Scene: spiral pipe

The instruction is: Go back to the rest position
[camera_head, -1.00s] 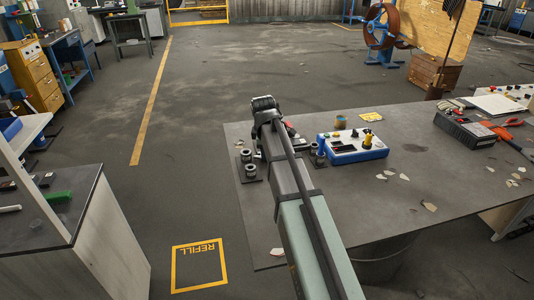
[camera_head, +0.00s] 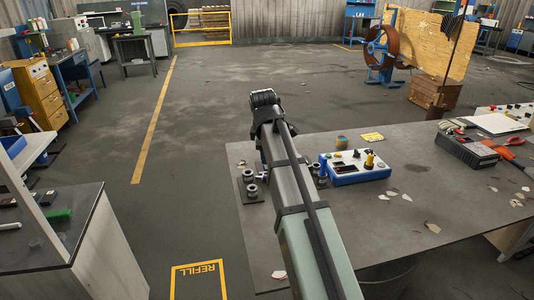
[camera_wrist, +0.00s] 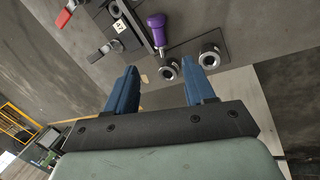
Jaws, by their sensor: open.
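My gripper (camera_wrist: 162,82) shows in the wrist view with its two blue fingers wide apart and nothing between them. Beyond the fingertips a purple-handled piece (camera_wrist: 156,24) stands at a dark plate fixture.
The grey table (camera_head: 400,215) carries a blue-and-white control box (camera_head: 358,168) right of my arm, small scraps, and a black case (camera_head: 466,150) at the right. A side counter (camera_head: 60,230) stands at the left. Open floor (camera_head: 215,100) lies beyond the table.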

